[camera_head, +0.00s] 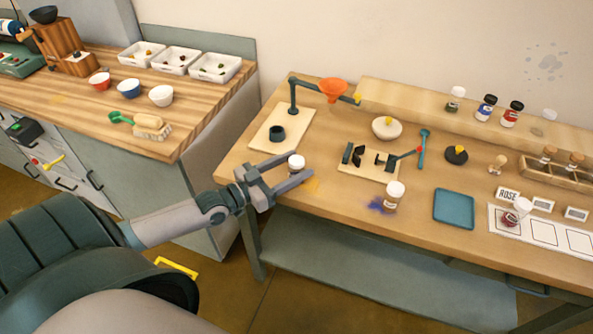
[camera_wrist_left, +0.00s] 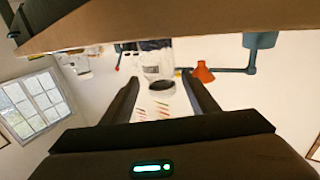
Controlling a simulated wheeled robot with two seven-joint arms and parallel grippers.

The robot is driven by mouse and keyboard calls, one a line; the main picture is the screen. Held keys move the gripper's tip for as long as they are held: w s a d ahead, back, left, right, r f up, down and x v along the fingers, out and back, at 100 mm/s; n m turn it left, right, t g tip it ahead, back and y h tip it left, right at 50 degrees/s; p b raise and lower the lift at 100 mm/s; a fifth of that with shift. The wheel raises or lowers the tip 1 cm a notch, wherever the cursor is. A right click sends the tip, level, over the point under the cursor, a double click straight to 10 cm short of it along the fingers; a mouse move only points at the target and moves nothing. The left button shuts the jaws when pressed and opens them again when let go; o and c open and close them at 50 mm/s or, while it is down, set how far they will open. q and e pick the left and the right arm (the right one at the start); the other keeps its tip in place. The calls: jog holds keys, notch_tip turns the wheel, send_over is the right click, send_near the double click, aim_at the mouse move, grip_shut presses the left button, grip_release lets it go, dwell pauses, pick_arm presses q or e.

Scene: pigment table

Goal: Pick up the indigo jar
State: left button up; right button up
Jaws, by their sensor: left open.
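A small jar with a white lid (camera_head: 296,161) stands near the table's left front edge. My left gripper (camera_head: 298,168) is open, its two fingers on either side of this jar. I cannot see a gap or contact clearly. A jar with dark blue contents (camera_head: 486,108) also stands on the back shelf. Another white-lidded jar (camera_head: 393,196) stands by a blue-purple stain. My right gripper is not in view.
A stand with an orange funnel (camera_head: 333,90) and a dark cup (camera_head: 277,133) is behind the gripper. A blue tray (camera_head: 454,209) and labelled strip (camera_head: 545,233) are farther right.

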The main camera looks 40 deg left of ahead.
aim_at(301, 159)
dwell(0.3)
pick_arm(q)
jog(key=shift+w+d+r+p, duration=0.1)
jog(key=shift+w+r+p, duration=0.15)
jog(key=shift+w, duration=0.2)
jog(key=shift+w+d+r+p, duration=0.1)
jog(key=shift+w+p, duration=0.2)
jog(key=shift+w, duration=0.1)
jog(key=shift+p+x, duration=0.45)
jog(key=shift+x, duration=1.3)
jog(key=c, duration=1.2)
